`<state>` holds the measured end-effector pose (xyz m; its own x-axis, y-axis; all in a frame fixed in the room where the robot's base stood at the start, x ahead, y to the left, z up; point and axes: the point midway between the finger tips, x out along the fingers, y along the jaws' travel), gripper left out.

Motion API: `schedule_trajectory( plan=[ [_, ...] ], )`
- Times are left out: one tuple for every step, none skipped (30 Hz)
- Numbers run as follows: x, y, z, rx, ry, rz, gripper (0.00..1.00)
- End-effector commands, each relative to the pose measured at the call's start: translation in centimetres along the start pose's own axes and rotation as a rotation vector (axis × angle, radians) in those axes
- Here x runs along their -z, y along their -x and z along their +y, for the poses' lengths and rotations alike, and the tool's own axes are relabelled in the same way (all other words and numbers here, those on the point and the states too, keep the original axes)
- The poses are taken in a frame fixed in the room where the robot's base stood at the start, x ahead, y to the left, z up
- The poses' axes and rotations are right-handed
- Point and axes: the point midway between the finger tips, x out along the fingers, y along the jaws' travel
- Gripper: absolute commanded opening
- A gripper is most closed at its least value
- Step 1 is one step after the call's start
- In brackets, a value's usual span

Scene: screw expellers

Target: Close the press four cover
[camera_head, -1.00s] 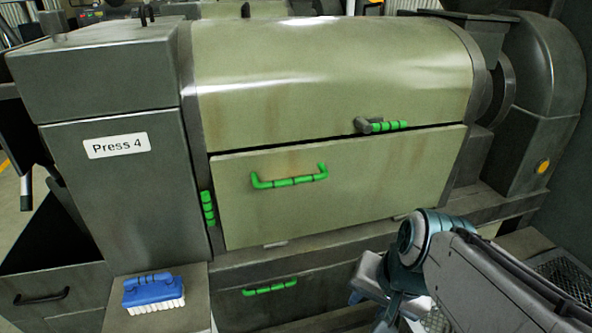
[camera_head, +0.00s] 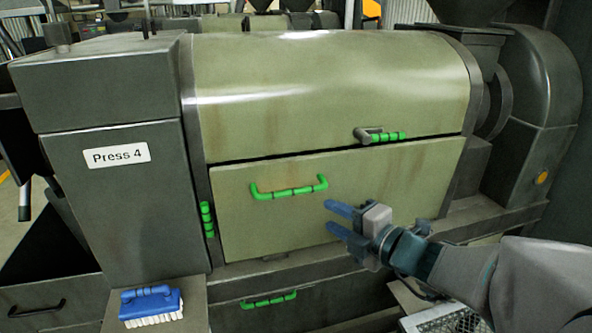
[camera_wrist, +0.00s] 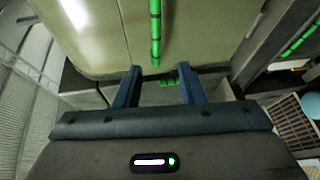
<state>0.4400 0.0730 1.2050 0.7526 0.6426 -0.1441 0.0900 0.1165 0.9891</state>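The front of Press 4 has a pale green upper cover (camera_head: 330,80) and a pale lower panel (camera_head: 400,180). A dark gap runs between them, wider at the left. The lower panel carries a green bar handle (camera_head: 289,189). A grey latch with a green grip (camera_head: 383,136) sits at the seam on the right, and a green upright grip (camera_head: 207,219) is at the left edge. My gripper (camera_head: 337,219) is open and empty in front of the lower panel, right of and below its handle. In the wrist view, the fingers (camera_wrist: 160,87) are apart below a green bar (camera_wrist: 155,35).
The Press 4 label (camera_head: 115,155) is on the dark left housing. A blue brush (camera_head: 151,305) lies on a ledge at the lower left. A lower green handle (camera_head: 268,299) is under the panel. A dark round housing (camera_head: 540,100) stands at the right.

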Motion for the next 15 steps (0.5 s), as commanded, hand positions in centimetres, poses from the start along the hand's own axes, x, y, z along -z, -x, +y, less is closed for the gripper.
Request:
schedule_trajectory(
  plan=[
    [-0.4, 0.0, 0.1, -0.011, -0.042, -0.015, 0.36],
    [-0.6, -0.1, 0.1, -0.017, -0.061, -0.022, 0.36],
    [-0.7, -0.2, 0.2, -0.022, -0.078, -0.027, 0.36],
    [-0.8, -0.3, 0.3, -0.025, -0.086, -0.03, 0.36],
    [-0.9, -0.5, 0.3, -0.026, -0.091, -0.031, 0.36],
    [-0.9, -0.9, 0.3, -0.026, -0.093, -0.031, 0.36],
    [-0.9, -1.2, 0.3, -0.026, -0.093, -0.03, 0.36],
    [-0.9, -1.7, 0.3, -0.025, -0.092, -0.029, 0.36],
    [-0.9, -2.3, 0.3, -0.025, -0.093, -0.029, 0.36],
    [-0.8, -2.8, 0.3, -0.024, -0.092, -0.027, 0.36],
    [-0.9, -3.4, 0.3, -0.025, -0.092, -0.027, 0.36],
    [-0.9, -4.3, 0.3, -0.024, -0.091, -0.027, 0.36],
    [-0.9, -5.0, 0.3, -0.024, -0.09, -0.027, 0.36],
    [-0.9, -5.6, 0.3, -0.025, -0.092, -0.027, 0.36],
    [-1.0, -6.5, 0.3, -0.024, -0.09, -0.027, 0.36]
  ],
)
